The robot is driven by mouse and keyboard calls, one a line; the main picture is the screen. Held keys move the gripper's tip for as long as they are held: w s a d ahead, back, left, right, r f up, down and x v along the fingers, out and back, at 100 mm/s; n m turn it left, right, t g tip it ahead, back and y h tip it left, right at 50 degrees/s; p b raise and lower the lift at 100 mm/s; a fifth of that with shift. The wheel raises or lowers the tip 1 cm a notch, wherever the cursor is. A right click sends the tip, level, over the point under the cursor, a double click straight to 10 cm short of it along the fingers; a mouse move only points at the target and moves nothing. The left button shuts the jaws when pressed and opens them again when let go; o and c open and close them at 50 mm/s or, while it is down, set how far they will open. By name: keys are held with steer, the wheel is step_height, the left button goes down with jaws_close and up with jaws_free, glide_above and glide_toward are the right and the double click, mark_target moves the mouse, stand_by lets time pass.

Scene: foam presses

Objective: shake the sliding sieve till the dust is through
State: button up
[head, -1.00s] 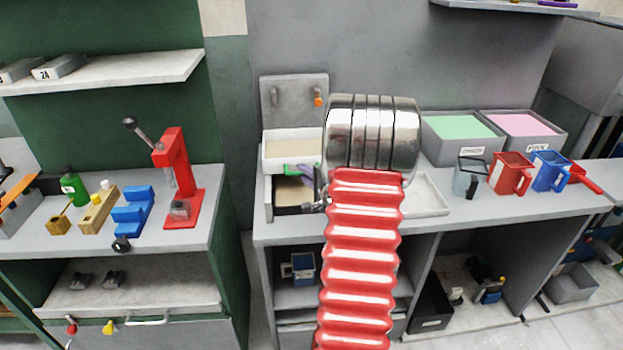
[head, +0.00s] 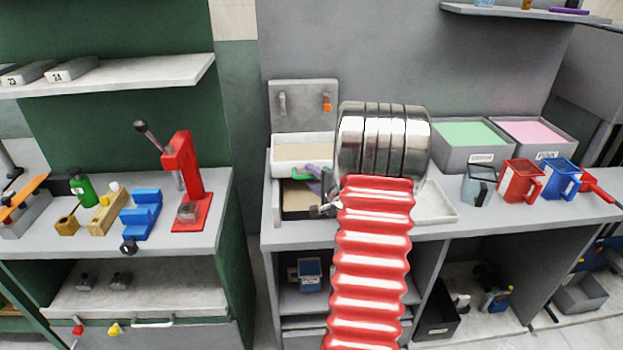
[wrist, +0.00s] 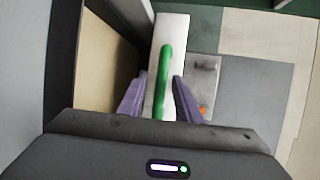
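A white open box (head: 302,141) with beige material stands at the back of the grey bench. In front of it sits a pale frame (head: 274,200) with a dark and beige inside, apparently the sieve unit. A green handle (head: 298,178) lies at its back edge; in the wrist view the handle (wrist: 164,80) runs between my two purple fingers. My gripper (wrist: 160,78) is open around or just above the handle, with a gap showing on the handle's left. The fingers also show beside the handle in the head view (head: 314,180). My arm hides the unit's right side.
Green (head: 467,133) and pink (head: 530,131) filled bins stand at the back right, with a grey jug (head: 480,184), red jug (head: 519,180) and blue jug (head: 562,177) before them. A white tray (head: 437,205) lies right of my arm. A red press (head: 185,180) stands on the left bench.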

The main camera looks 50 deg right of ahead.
steer(key=shift+s, duration=0.15)
steer(key=v, duration=1.3)
steer(key=shift+s+a, duration=0.15)
steer(key=shift+a, duration=0.05)
steer(key=shift+r, duration=0.1)
